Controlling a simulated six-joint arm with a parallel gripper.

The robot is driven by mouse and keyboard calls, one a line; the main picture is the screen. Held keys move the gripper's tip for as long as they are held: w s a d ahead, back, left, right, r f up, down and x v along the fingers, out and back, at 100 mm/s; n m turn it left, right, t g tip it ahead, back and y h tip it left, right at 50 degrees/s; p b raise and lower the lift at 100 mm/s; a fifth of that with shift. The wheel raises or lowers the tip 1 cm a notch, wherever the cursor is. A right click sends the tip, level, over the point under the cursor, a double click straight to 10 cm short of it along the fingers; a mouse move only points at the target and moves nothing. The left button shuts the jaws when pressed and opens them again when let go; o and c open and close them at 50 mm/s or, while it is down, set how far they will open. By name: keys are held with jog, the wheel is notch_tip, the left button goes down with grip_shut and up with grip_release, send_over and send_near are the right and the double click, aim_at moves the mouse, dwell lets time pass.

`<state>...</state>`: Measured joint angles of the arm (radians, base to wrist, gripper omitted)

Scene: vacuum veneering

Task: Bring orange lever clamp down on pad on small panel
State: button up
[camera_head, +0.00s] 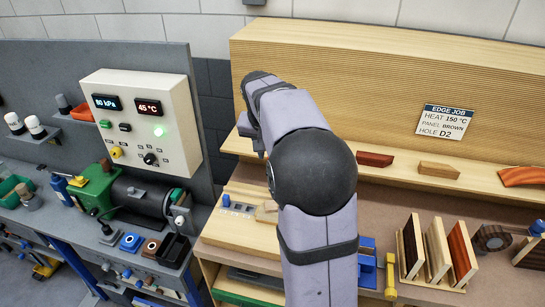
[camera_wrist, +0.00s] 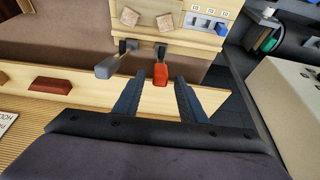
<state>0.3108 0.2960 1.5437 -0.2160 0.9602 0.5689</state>
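The orange lever clamp (camera_wrist: 161,75) stands at the centre of the wrist view, its orange handle toward my gripper and its dark base behind. My gripper (camera_wrist: 157,84) is open and empty, with its two dark blue fingers apart and the orange handle between or just beyond the tips; contact cannot be told. Two small wooden panels (camera_wrist: 130,17) (camera_wrist: 167,20) lie beyond the clamps; a pad on them cannot be made out. In the head view my arm hides the gripper and clamp.
A grey-handled lever clamp (camera_wrist: 108,66) stands close left of the orange one. A numbered switch strip (camera_wrist: 207,22) lies beyond. A red-brown block (camera_wrist: 52,84) rests on the wooden shelf. A control box (camera_head: 142,118) and a job sign (camera_head: 446,121) flank my arm.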

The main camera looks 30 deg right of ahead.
jog(key=shift+p+x, duration=0.5)
jog(key=shift+x, duration=1.5)
grip_shut()
